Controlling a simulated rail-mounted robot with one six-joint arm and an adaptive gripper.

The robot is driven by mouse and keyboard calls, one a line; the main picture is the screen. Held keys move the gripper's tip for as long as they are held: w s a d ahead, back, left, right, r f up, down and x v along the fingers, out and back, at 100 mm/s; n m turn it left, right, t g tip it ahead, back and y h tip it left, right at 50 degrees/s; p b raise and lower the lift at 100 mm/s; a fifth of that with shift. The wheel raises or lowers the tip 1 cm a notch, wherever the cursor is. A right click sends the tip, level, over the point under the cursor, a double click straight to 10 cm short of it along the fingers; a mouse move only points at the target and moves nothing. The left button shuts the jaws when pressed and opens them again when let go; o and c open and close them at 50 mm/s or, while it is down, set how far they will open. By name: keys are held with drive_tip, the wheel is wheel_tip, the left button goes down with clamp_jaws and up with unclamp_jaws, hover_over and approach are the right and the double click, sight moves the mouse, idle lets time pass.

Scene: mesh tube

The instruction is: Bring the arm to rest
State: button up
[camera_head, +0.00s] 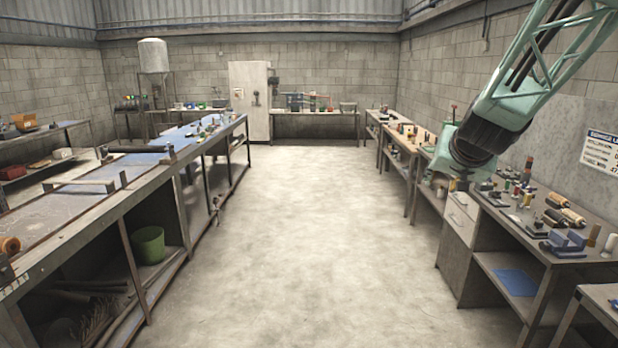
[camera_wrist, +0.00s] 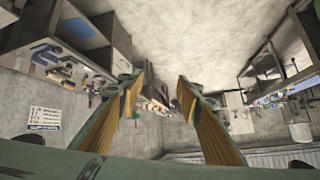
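My gripper (camera_wrist: 158,90) shows in the wrist view as two fingers with yellow-brown inner pads, set well apart. It is open, and nothing is between the fingers. The wrist picture is upside down, with the floor at the top and walls below. In the head view my teal lattice arm reaches down from the upper right to a dark joint above the right-hand bench (camera_head: 480,190). The fingers cannot be made out clearly there.
The right bench holds spools, bottles and a blue vise-like tool (camera_head: 565,243). A long left bench (camera_head: 75,215) has a green bucket (camera_head: 148,244) on its lower shelf. The concrete floor (camera_head: 290,230) between them is clear. A pale cabinet (camera_head: 249,98) stands at the back.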

drive_tip(key=s+a+r+n+g+y, duration=0.1)
drive_tip(key=s+a, duration=0.4)
drive_tip(key=s, duration=0.4)
drive_tip(key=s+a+n+g+y+b, duration=0.1)
drive_tip(key=s+a, duration=0.4)
drive_tip(key=s, duration=0.3)
drive_tip(key=s+a+r+n+g+y, duration=0.1)
drive_tip(key=s+a, duration=0.3)
drive_tip(key=s, duration=0.5)
drive_tip(key=s+a+f+n+g+b, duration=0.1)
drive_tip(key=s+f, duration=0.2)
drive_tip(key=s, duration=1.1)
drive_tip(key=s+a+f+n+g, duration=0.1)
drive_tip(key=s+f+g, duration=0.1)
drive_tip(key=s, duration=1.2)
drive_tip(key=shift+s+a+f+h+b, duration=0.15)
drive_tip(key=shift+s+f+h+b, duration=0.2)
drive_tip(key=shift+f+b, duration=0.1)
